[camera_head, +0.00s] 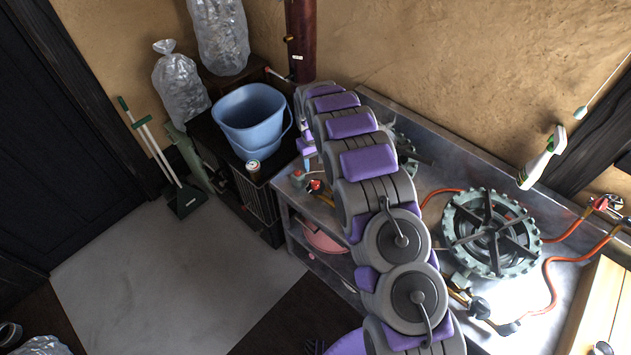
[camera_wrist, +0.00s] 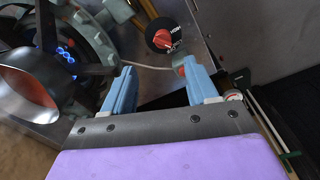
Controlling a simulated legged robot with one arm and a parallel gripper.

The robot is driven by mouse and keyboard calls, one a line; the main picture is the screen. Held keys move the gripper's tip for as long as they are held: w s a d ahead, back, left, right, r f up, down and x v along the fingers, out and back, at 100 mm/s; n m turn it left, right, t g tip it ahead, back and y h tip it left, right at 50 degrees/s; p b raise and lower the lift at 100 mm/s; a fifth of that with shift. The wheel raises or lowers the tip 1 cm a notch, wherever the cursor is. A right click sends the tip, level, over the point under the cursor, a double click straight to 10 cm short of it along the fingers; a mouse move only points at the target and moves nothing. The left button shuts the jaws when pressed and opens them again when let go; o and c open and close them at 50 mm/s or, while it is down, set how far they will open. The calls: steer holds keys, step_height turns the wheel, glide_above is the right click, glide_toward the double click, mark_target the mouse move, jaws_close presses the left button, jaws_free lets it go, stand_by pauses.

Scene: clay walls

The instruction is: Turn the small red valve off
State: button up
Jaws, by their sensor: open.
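In the wrist view, a round black dial with a red handle and white lettering (camera_wrist: 163,37) is beyond my fingertips. In the head view, a small red handle (camera_head: 315,186) is at the counter's left end, beside my arm. My gripper (camera_wrist: 160,80) has two light blue fingers spread apart with nothing held between them. Blue flames (camera_wrist: 66,53) burn in the green burner at the wrist view's upper left.
A second green burner (camera_head: 490,233) stands on the counter (camera_head: 452,160), joined by orange hoses (camera_head: 548,285).

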mark_target(315, 181)
steer(key=f, duration=1)
steer(key=shift+a+f, duration=0.2)
steer(key=shift+f, duration=0.2)
steer(key=shift+w+d+f, duration=0.15)
steer(key=shift+d+f, duration=0.2)
steer(key=shift+f, duration=0.05)
steer(key=shift+a, duration=0.15)
steer(key=shift+c, duration=0.3)
steer(key=shift+a, duration=0.2)
steer(key=c, duration=0.3)
steer(key=shift+d+f, duration=0.1)
steer(key=shift+d, duration=0.1)
steer(key=c, duration=0.6)
steer(key=shift+c, duration=0.2)
